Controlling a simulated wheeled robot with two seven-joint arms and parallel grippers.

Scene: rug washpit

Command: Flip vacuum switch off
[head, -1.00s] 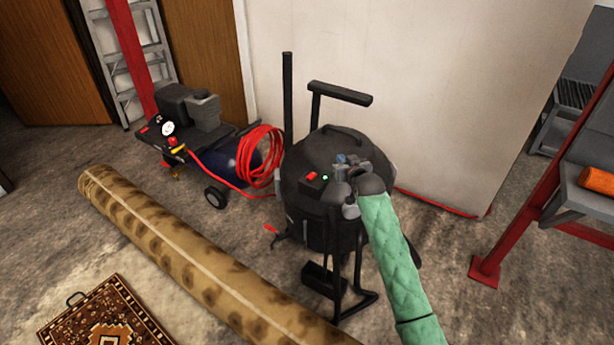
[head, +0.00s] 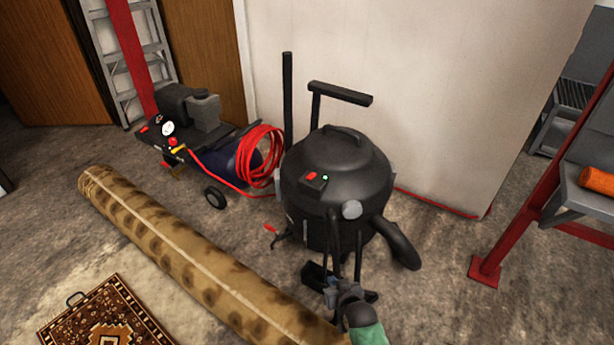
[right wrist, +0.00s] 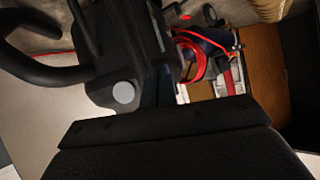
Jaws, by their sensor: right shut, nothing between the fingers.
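The black vacuum (head: 345,165) stands upright in the middle of the head view. I cannot tell which way the switch is tipped. My right gripper (head: 332,288) is low in front of the vacuum, shut and empty, below and apart from the switch. In the right wrist view the vacuum's dark body and round grey port (right wrist: 123,92) show close by. My left gripper is not in view.
A compressor (head: 200,115) with a red hose coil (head: 262,158) stands behind left. A rolled rug (head: 170,235) crosses the floor at left, near a small patterned rug (head: 105,325). A red post (head: 520,200) and shelf stand at right. A white wall is behind.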

